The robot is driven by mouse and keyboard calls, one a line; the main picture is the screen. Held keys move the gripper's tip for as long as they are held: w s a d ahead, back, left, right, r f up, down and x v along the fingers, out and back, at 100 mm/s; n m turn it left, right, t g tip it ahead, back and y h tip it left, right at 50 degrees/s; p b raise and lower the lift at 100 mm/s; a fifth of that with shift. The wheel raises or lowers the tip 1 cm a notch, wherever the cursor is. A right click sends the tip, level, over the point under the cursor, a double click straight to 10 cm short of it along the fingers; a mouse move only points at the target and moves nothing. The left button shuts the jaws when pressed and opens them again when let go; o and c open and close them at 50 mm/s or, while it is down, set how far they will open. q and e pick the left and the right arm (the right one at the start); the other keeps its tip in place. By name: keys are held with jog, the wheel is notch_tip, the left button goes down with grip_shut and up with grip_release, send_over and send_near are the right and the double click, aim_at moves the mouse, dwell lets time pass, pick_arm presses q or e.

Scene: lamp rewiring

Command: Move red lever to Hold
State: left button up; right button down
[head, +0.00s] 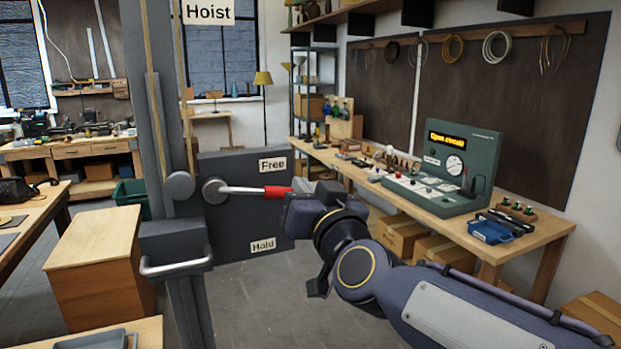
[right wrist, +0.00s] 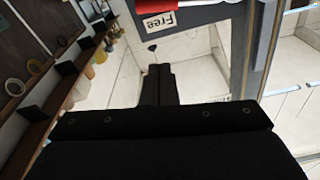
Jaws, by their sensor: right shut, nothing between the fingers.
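The lever (head: 240,189) with its red grip (head: 277,192) juts out almost level to the right from a round hub on the grey hoist plate (head: 230,225). It stands between the "Free" label (head: 272,165) above and the "Hold" label (head: 263,245) below. My right gripper (head: 296,212) is shut and empty at the outer end of the red grip; I cannot tell whether they touch. In the right wrist view the shut fingers (right wrist: 158,72) show, with the red grip (right wrist: 205,7) at the top edge, apart from them in the picture. My left gripper is not in view.
The grey hoist post (head: 165,120) with a metal handle (head: 175,266) stands left of the lever. A workbench (head: 460,235) with a green test console (head: 465,165) runs along the right wall. A wooden cabinet (head: 100,245) stands at left. Open floor lies below the plate.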

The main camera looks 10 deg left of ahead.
aim_at(254, 192)
jog(key=r+p+x, duration=0.1)
jog(key=p+x, duration=0.2)
jog(key=x, duration=0.7)
jog(key=shift+s+a+f+b, duration=0.1)
jog(key=shift+s+f+b, duration=0.15)
jog(key=shift+f, duration=0.85)
jog(key=shift+s+a+f+b, duration=0.15)
jog(key=shift+s+f, duration=0.1)
jog(key=shift+f, duration=0.9)
jog(key=shift+d, duration=0.1)
